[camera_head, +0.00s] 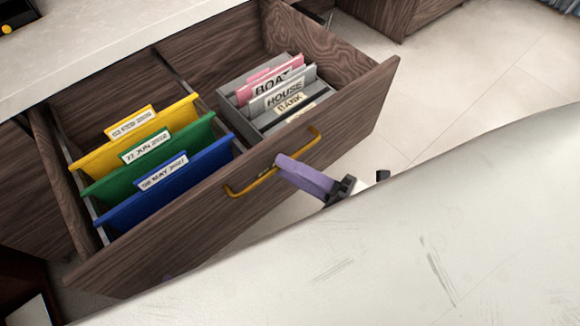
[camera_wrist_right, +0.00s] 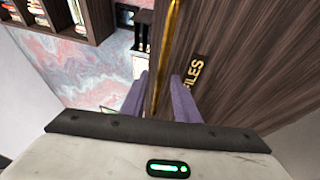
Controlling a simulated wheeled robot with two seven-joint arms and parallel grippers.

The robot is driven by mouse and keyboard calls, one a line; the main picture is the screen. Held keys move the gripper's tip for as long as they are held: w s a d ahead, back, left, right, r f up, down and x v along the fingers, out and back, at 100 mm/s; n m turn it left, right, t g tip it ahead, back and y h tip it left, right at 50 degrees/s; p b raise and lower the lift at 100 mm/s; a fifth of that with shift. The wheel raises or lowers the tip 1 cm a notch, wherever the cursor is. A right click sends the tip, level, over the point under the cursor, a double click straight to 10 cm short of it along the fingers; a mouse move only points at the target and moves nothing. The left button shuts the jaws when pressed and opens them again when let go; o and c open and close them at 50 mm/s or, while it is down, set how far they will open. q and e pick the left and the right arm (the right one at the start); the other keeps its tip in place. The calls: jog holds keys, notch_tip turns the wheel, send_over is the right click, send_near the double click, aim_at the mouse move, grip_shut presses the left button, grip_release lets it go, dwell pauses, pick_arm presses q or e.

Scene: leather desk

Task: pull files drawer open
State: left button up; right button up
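The files drawer (camera_head: 215,225) is dark wood and stands pulled well out from the desk. Its front, with a gold "FILES" label (camera_wrist_right: 194,68), shows in the right wrist view. A gold bar handle (camera_head: 243,189) is on the drawer front and also shows in the right wrist view (camera_wrist_right: 171,35). My right gripper (camera_head: 282,162) has purple fingers and is at the handle. In the right wrist view its fingers (camera_wrist_right: 160,85) stand apart, one on each side of the handle, with gaps visible.
Inside the drawer hang yellow (camera_head: 135,140), green (camera_head: 150,158) and blue (camera_head: 165,186) folders, beside a grey file box (camera_head: 235,103) with labelled dividers. The pale desktop (camera_head: 110,50) lies behind. Pale tiled floor (camera_head: 480,70) is open to the right of the drawer.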

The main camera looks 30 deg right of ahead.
jog(key=v, duration=1)
dwell(0.5)
